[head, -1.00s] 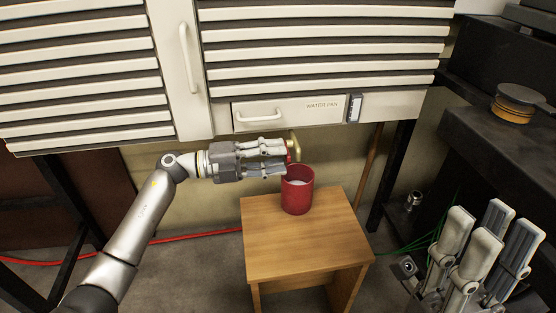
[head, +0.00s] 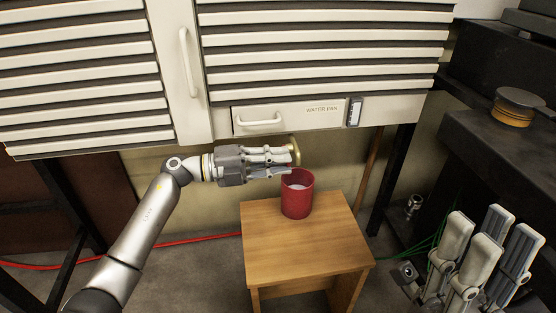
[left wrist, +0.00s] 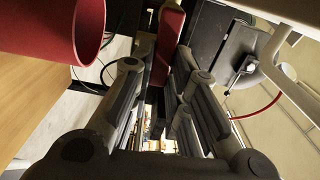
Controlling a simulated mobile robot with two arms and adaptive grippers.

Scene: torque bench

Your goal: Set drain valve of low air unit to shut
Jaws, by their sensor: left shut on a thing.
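The low air unit (head: 330,82) is a cream louvred cabinet across the top of the head view. Its brass drain valve (head: 296,150) sticks out below the "WATER PAN" drawer, partly hidden behind my left gripper (head: 286,163). In the left wrist view a red valve lever (left wrist: 168,42) lies between the fingers of my left gripper, which is shut on it. The lever's exact angle is hard to tell. My right gripper (head: 484,250) is open and empty at the lower right, away from the valve.
A red cup (head: 297,203) with pale contents stands on a wooden stool (head: 300,245) just below the left fingers; it also shows close by in the left wrist view (left wrist: 88,30). A dark bench (head: 515,155) stands at right. A red hose (head: 190,240) lies on the floor.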

